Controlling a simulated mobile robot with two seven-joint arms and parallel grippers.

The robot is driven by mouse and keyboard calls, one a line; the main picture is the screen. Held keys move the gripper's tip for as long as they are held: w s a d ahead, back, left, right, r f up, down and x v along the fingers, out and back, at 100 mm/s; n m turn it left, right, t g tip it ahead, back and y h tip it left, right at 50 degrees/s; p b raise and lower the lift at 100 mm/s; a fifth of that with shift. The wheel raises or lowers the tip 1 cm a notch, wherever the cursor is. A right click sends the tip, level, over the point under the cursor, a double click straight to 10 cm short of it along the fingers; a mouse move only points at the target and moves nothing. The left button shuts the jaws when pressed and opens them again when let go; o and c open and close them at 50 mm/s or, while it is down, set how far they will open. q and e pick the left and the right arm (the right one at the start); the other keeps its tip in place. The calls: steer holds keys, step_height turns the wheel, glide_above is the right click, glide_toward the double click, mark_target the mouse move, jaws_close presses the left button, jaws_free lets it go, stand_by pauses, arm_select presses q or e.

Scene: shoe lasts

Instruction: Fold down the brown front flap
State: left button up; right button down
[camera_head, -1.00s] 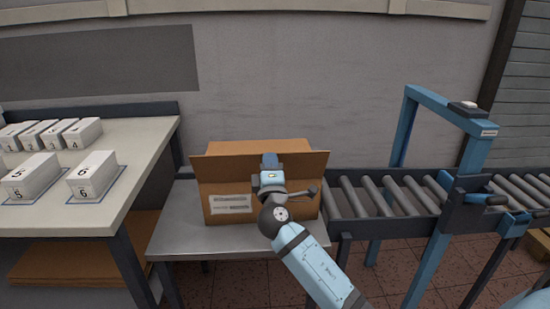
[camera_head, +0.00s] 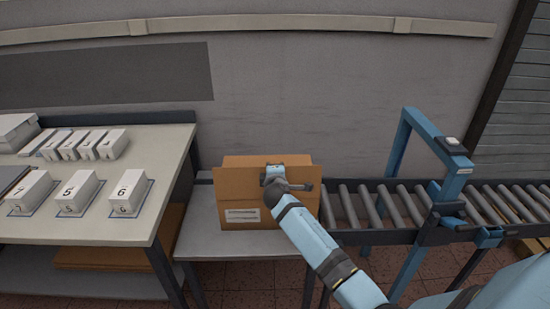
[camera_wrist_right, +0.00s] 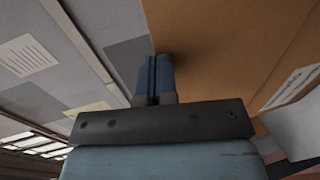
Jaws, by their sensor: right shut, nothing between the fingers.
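A brown cardboard box (camera_head: 235,192) stands on a grey side table, a white label low on its front. Its brown front flap (camera_head: 240,177) flares wider than the box and appears to stand up, leaning outward. My right gripper (camera_head: 274,170) is in front of the flap's upper middle and hides part of it. In the right wrist view its two blue fingers (camera_wrist_right: 155,62) are shut together with nothing between them, beside a brown cardboard face (camera_wrist_right: 205,40). I cannot tell whether they touch it. My left gripper is not in view.
The grey side table (camera_head: 195,240) has bare room left of the box. A roller conveyor (camera_head: 345,208) with a blue frame (camera_head: 398,150) adjoins at the right. A pale table (camera_head: 150,170) at the left holds several numbered white boxes. A wall is behind.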

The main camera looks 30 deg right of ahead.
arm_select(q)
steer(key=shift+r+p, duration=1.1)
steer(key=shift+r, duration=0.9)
arm_select(e)
steer(key=w+d+f+g+y, duration=0.2)
steer(key=w+d+f+g, duration=0.2)
steer(key=w+d+f, duration=0.2)
steer(key=shift+w+d+f+y, duration=0.25)
steer(key=shift+w+f, duration=1.05)
steer(key=shift+w, duration=0.9)
